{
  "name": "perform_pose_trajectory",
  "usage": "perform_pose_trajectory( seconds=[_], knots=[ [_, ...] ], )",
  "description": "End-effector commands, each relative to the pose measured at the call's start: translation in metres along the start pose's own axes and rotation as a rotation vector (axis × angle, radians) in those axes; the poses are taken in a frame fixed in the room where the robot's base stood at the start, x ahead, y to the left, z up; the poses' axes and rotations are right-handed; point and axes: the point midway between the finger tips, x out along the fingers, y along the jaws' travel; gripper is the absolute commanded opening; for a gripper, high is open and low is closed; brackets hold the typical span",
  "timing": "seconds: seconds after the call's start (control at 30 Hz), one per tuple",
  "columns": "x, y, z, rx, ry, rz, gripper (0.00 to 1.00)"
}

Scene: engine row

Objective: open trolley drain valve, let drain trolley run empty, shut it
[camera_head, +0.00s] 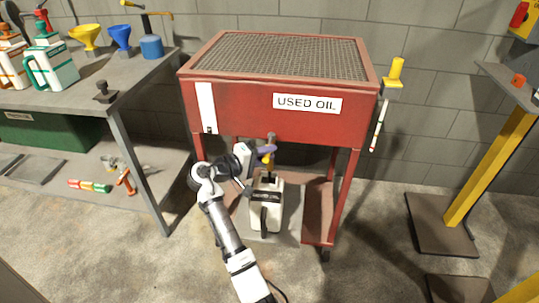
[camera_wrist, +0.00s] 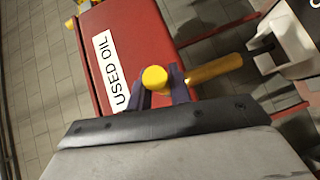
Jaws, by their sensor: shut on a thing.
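The red drain trolley (camera_head: 240,108), marked USED OIL, stands in the middle of the head view with a mesh top. Its drain valve's yellow handle (camera_head: 268,158) is under the tank's front; in the wrist view its round yellow end (camera_wrist: 155,79) sits between my fingers. My gripper (camera_head: 265,151) is shut on this handle; the dark fingers (camera_wrist: 161,87) flank it in the wrist view. A brass spout (camera_wrist: 215,68) points toward a white can (camera_head: 266,205) standing below.
A grey workbench (camera_head: 125,72) at left carries jugs and yellow and blue funnels. A yellow-posted stand (camera_head: 490,168) is at right. The trolley's legs and lower shelf surround the can. Open concrete floor lies in front.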

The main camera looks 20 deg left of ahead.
Motion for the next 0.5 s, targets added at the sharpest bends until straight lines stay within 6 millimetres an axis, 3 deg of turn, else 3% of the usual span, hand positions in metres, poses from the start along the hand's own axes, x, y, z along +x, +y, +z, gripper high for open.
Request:
perform_pose_trajectory(
  seconds=[0.47,0.5],
  knots=[
    [0.0001,0.0006,-0.001,0.003,-0.017,0.003,0.0],
    [0.0001,0.0006,-0.0011,0.003,-0.016,0.003,0.21]
  ],
)
